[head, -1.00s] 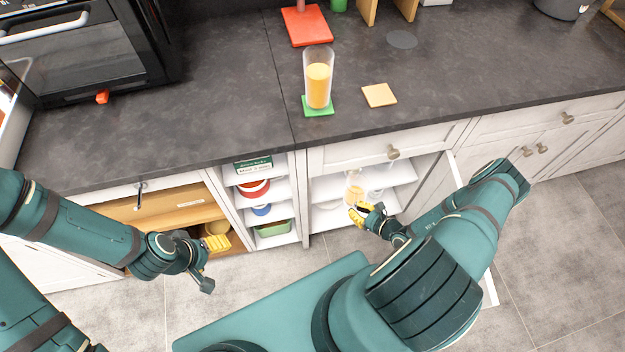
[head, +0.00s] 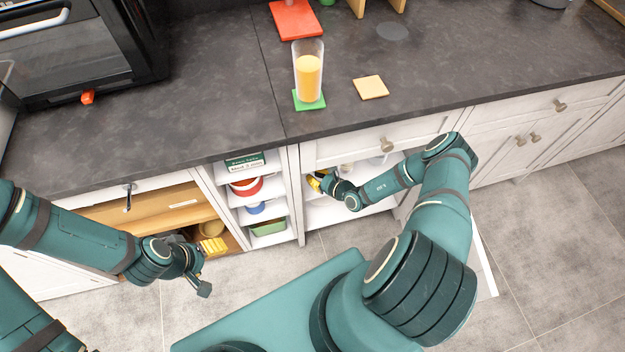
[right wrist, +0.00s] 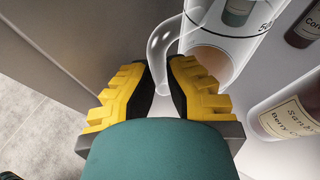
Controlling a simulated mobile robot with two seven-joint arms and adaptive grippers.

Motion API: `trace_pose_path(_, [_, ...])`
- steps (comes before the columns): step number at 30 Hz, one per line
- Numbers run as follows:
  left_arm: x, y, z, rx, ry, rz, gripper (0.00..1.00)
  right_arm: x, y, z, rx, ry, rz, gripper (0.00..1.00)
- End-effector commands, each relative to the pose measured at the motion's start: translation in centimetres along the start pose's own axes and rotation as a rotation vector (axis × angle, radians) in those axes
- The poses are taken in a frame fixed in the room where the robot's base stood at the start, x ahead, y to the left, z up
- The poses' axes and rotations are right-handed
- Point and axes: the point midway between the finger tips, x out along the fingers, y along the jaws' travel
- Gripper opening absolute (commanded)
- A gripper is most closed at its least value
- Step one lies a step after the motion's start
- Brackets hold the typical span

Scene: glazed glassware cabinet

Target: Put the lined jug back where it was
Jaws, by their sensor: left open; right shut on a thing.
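The lined jug (right wrist: 225,45) is clear glass with printed marks, partly cropped at the top of the right wrist view. A peach-coloured area shows low in it. My right gripper (right wrist: 165,78) is shut on its curved handle; the yellow-backed fingers are on both sides of it. In the head view my right gripper (head: 318,183) reaches into the open cabinet under the counter, at its left side. The jug cannot be made out clearly there. My left gripper (head: 209,268) is open and empty in front of the open wooden drawer.
Labelled jars (right wrist: 290,117) stand to the right of the jug in the wrist view. The cabinet's left wall (right wrist: 75,50) is close to the gripper. A glass of orange drink (head: 308,75) stands on a green coaster (head: 310,105) on the counter. Narrow shelves (head: 282,213) hold several bowls.

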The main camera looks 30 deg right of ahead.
Motion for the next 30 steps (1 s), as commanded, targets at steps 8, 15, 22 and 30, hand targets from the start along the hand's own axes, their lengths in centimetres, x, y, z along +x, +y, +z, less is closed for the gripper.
trace_pose_path(8, [1.1, -0.4, 0.2, 0.002, -0.004, 0.001, 0.67, 1.7, 0.2, -1.6, 0.001, -0.001, 0.001, 0.0])
trace_pose_path(15, [1.7, -0.6, 0.1, 0.003, 0.0, 0.0, 0.67, 2.2, 0.2, -2.9, 0.0, -0.002, 0.001, 0.0])
trace_pose_path(22, [1.7, -0.6, 0.1, 0.003, 0.0, 0.0, 0.67, 2.2, 0.2, -3.0, 0.0, -0.002, 0.001, 0.0])
trace_pose_path(30, [1.7, -0.7, 0.1, 0.003, 0.001, 0.0, 0.67, 2.2, 0.3, -3.1, 0.001, 0.0, 0.002, 0.18])
